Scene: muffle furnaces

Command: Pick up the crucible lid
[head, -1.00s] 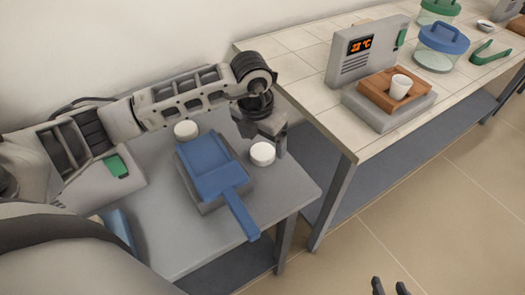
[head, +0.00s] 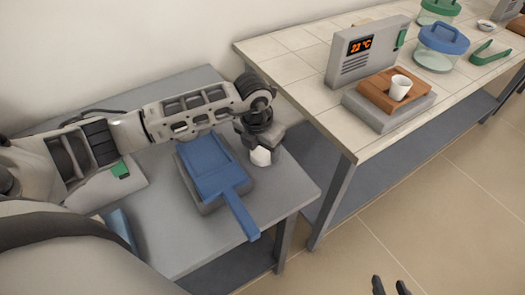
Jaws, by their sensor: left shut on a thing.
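My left gripper (head: 262,146) is shut on a small white round piece, the crucible lid (head: 261,157). The lid is tilted and sits just right of the blue tray-like piece (head: 208,165). The gripper and wrist cover the lid's upper part, and I cannot tell how far it is above the grey table. A white crucible (head: 400,87) stands in the brown open block (head: 378,99) at the right. My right gripper (head: 390,287) shows only its dark fingertips at the bottom edge; they are apart, with nothing visible between them.
The tiled bench (head: 305,85) stands to the right with a furnace unit (head: 366,50), a blue-lidded jar (head: 440,48) and green tongs (head: 490,52).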

